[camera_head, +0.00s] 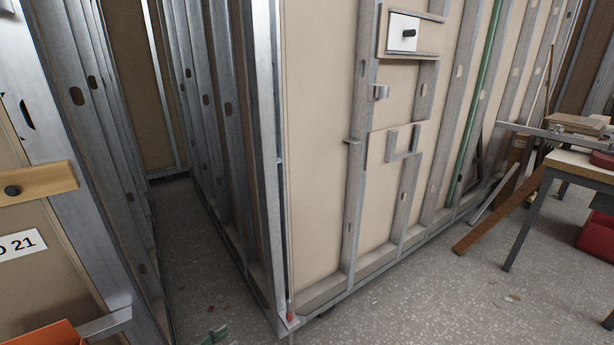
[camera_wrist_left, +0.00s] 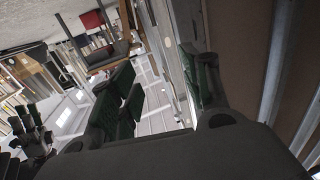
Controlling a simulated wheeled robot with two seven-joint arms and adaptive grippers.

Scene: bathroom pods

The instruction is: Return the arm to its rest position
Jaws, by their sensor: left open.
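My left gripper (camera_wrist_left: 162,88) shows in the left wrist view, with its dark fingers and green pads spread apart. I see nothing held between them. The right finger is close to a metal-framed wall edge, but I cannot tell whether they touch. In the head view no arm is clearly visible. A small green piece (camera_head: 216,336) shows at the bottom edge there, too cut off to identify.
A metal-stud wall panel (camera_head: 325,160) fills the middle of the head view. A narrow gap with grey floor (camera_head: 195,240) lies left of it. A workbench (camera_head: 580,165) and a leaning wooden plank (camera_head: 500,210) stand right. An orange object (camera_head: 55,335) is at bottom left.

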